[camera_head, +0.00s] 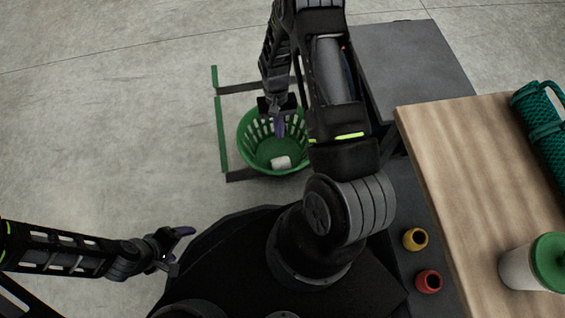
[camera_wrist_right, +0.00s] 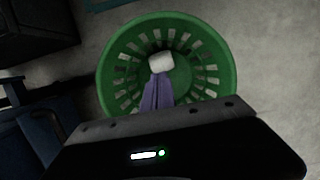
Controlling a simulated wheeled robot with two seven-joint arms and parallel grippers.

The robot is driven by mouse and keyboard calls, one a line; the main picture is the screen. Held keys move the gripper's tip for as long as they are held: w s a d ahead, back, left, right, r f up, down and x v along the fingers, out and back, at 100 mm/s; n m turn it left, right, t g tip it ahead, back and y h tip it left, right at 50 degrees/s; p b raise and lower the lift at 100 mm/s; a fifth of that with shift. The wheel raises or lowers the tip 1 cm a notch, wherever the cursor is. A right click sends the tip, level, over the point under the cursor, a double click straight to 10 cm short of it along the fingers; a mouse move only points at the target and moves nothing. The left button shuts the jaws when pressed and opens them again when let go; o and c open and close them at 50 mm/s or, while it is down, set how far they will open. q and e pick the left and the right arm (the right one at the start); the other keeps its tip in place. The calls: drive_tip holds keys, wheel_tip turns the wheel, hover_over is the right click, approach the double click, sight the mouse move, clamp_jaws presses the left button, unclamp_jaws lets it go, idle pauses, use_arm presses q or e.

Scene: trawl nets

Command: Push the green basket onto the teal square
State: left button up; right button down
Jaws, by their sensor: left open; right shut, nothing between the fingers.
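The green basket (camera_head: 243,143), round and slatted, stands upright on the floor; its right side is partly behind my right arm. It also shows in the right wrist view (camera_wrist_right: 229,75). My right gripper (camera_head: 279,128) is shut and empty, its purple fingers (camera_wrist_right: 158,90) pointing down over or into the basket's opening; I cannot tell whether they touch its wall. A green strip (camera_head: 222,137) with dark bars at its ends lies left of the basket; no filled teal square shows clearly. My left gripper (camera_head: 178,246) is open and empty at lower left.
A white item (camera_head: 281,162) lies in the basket. At right stands a wooden table (camera_head: 470,170) with a green-lidded container (camera_head: 547,262) and a teal mesh roll (camera_head: 540,130). A grey box (camera_head: 415,60) stands behind. Yellow (camera_head: 415,239) and red (camera_head: 428,281) pots sit below the table. The left floor is clear.

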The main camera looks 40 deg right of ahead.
drive_tip(key=b+x, duration=0.4)
drive_tip(key=x, duration=0.6)
drive_tip(key=shift+f, duration=0.25)
drive_tip(key=shift+s+a+r+b, duration=0.1)
drive_tip(key=shift+s+a+b, duration=0.2)
drive_tip(key=shift+s, duration=0.25)
drive_tip(key=shift+s+a+r+b, duration=0.1)
drive_tip(key=shift+s+a+b, duration=0.1)
drive_tip(key=shift+s+a, duration=0.25)
drive_tip(key=shift+s+a+r, duration=0.1)
drive_tip(key=shift+s+a, duration=0.15)
drive_tip(key=shift+s, duration=0.5)
